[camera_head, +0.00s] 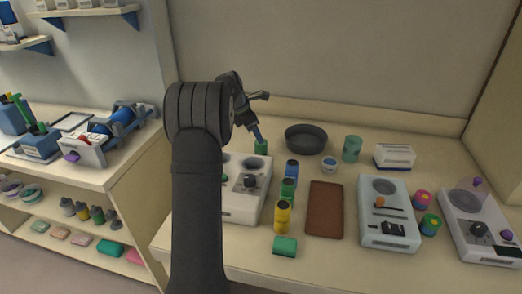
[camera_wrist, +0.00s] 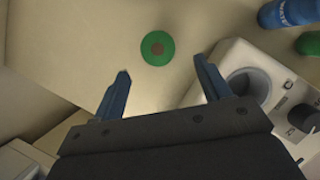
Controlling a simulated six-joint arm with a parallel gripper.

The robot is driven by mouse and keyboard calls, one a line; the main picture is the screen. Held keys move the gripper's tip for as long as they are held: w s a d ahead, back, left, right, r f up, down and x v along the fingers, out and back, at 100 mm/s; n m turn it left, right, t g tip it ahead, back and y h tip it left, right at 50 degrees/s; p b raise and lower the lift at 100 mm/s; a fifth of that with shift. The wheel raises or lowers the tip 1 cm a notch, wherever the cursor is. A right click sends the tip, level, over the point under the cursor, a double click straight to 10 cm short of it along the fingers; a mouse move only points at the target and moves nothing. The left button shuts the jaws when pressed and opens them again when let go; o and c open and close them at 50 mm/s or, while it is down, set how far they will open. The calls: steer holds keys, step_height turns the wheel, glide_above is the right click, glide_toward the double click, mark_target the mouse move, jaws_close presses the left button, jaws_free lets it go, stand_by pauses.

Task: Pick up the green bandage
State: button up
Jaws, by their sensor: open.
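A green roll with a brown centre, which looks like the green bandage, stands on the counter in the wrist view (camera_wrist: 146,48). It lies just beyond the gap between my fingertips. It also shows in the head view (camera_head: 261,147), behind the left white device. My gripper (camera_wrist: 161,70) is open and empty, its two blue fingers apart and pointing toward the roll. In the head view my gripper (camera_head: 257,134) hangs just above the roll. I cannot tell the exact height between them.
A white device (camera_head: 233,205) with a round well stands close to the roll, right of my fingers in the wrist view. A blue bottle (camera_wrist: 285,12), a dark bowl (camera_head: 306,139), a teal cylinder (camera_head: 352,148) and a brown tray (camera_head: 325,209) are nearby. A green block (camera_head: 285,246) lies in front.

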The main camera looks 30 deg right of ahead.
mark_target(261, 147)
steer(key=x, duration=0.9)
steer(key=shift+w+a+f, duration=0.1)
steer(key=shift+a, duration=0.05)
steer(key=c, duration=1.1)
